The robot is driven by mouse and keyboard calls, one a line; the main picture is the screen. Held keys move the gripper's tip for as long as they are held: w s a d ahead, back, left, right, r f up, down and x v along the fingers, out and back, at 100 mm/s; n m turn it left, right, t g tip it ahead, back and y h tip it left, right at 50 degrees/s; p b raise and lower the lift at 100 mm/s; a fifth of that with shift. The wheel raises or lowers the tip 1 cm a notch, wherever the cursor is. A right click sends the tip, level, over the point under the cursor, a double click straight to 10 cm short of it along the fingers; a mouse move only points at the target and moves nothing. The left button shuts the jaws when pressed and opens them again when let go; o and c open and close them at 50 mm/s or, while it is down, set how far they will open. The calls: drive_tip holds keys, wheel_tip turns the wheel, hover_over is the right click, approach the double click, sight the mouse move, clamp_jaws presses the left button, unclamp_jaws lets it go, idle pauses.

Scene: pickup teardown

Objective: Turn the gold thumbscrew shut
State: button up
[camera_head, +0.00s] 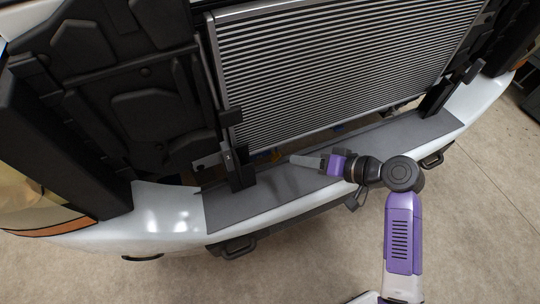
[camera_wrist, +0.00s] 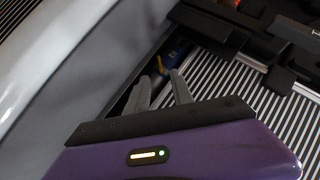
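A small gold piece (camera_wrist: 161,64), which looks like the thumbscrew, shows in the wrist view just beyond my fingertips, beside a dark blue part (camera_wrist: 175,54). It lies in the dark gap behind the bumper, and its shape is too small to make out. My gripper (camera_wrist: 160,76) has its two grey fingers apart with nothing visible between them. In the head view my gripper (camera_head: 291,160) reaches left over the grey bumper top, toward the lower left corner of the radiator. The thumbscrew cannot be made out for certain there.
The ribbed radiator (camera_head: 335,70) stands behind the bumper. A black bracket (camera_head: 239,168) rises just left of my gripper, and another (camera_head: 436,98) stands to the right. The grey bumper top (camera_head: 385,140) runs below my arm. Open floor (camera_head: 480,220) lies in front.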

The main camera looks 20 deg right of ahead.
sight(275, 156)
drive_tip(key=x, duration=0.7)
drive_tip(key=shift+w+a+f, duration=0.15)
drive_tip(key=shift+w, duration=0.05)
clamp_jaws()
drive_tip(key=shift+b, duration=0.3)
